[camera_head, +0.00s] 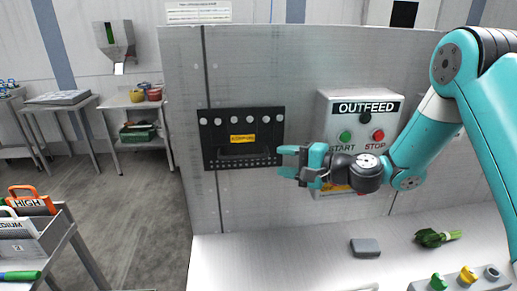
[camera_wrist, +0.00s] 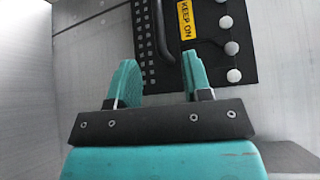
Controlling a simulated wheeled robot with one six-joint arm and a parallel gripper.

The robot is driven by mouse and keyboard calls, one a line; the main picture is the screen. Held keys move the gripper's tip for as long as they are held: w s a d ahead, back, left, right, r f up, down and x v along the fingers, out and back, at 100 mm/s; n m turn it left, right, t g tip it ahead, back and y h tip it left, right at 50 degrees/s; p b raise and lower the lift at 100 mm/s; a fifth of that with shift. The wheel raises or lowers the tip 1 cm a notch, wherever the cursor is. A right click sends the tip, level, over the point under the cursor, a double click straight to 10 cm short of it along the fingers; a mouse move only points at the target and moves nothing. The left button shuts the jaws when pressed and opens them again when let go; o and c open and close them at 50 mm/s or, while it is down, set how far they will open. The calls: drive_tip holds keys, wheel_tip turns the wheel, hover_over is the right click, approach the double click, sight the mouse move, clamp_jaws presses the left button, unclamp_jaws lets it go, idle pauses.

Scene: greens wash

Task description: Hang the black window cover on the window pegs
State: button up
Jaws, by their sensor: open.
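The black window cover (camera_head: 220,127) is flat against the upright metal panel, left of my arm. It has a row of round pale pegs or studs (camera_head: 235,119) along its top, a yellow label (camera_head: 243,138), a dark handle (camera_head: 240,153) and small perforations along its bottom. In the wrist view the cover (camera_wrist: 205,72) appears turned, with its handle (camera_wrist: 163,38) beyond the fingers. My gripper (camera_head: 284,161) is open and empty, just right of the cover's lower right corner in the head view. It also shows in the wrist view (camera_wrist: 158,75). The window is hidden behind the cover.
The OUTFEED control box (camera_head: 335,104) with START and STOP buttons is mounted close behind my forearm. On the white counter (camera_head: 265,262) below are a grey block (camera_head: 365,248), a bunch of greens (camera_head: 433,238) and a knob panel (camera_head: 460,280). A cart (camera_head: 62,240) stands at left.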

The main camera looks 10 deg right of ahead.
sight(259, 156)
drive_tip(key=p+x, duration=0.3)
drive_tip(key=x, duration=0.5)
drive_tip(key=shift+w, duration=0.1)
clamp_jaws()
drive_tip(key=shift+r, duration=0.2)
idle(0.4)
drive_tip(key=shift+s+r+p, duration=0.2)
drive_tip(key=shift+r+p, duration=0.8)
drive_tip(key=shift+r, duration=0.95)
drive_tip(key=shift+r, duration=0.15)
drive_tip(key=shift+n+b, duration=0.4)
drive_tip(key=shift+b, duration=0.75)
